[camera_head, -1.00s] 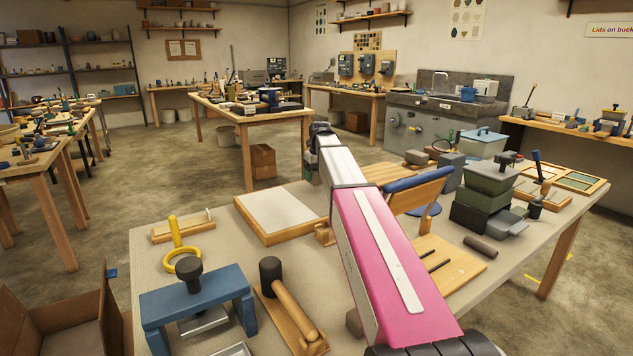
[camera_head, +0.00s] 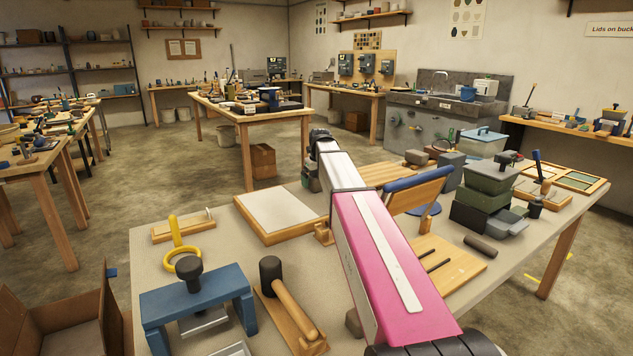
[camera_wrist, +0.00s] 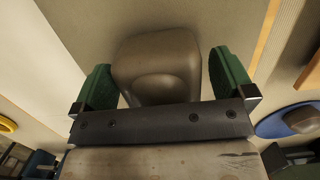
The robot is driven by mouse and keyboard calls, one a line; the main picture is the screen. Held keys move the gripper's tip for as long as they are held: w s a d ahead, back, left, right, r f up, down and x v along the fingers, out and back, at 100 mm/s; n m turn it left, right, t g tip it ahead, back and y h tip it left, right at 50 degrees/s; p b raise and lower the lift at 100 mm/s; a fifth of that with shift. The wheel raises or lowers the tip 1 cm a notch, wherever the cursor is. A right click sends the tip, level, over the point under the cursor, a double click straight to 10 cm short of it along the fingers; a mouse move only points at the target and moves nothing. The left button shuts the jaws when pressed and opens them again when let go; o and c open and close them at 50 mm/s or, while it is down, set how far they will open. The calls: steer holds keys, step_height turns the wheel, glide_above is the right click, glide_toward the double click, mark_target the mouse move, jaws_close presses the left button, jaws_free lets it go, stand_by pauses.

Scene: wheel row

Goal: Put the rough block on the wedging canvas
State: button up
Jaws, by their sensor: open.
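The rough block (camera_wrist: 158,60) is a grey-brown, rounded lump in the wrist view. It sits between the two green fingers of my gripper (camera_wrist: 162,80), which is open, with a clear gap at the right finger. The wedging canvas (camera_head: 278,212) is a pale panel in a wooden frame on the near table in the head view. My gripper (camera_head: 311,182) is by the canvas's far right corner there, mostly behind my arm. The block cannot be made out in the head view. Whether the pale surface beneath it is canvas or table is unclear.
A blue-topped wooden rest (camera_head: 417,190) is right of my arm. Stacked green boxes (camera_head: 487,185) are farther right.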

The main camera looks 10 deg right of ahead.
step_height(320, 180, up, 12)
steer(key=s, duration=0.1)
steer(key=shift+s+d, duration=0.3)
steer(key=shift+d, duration=0.05)
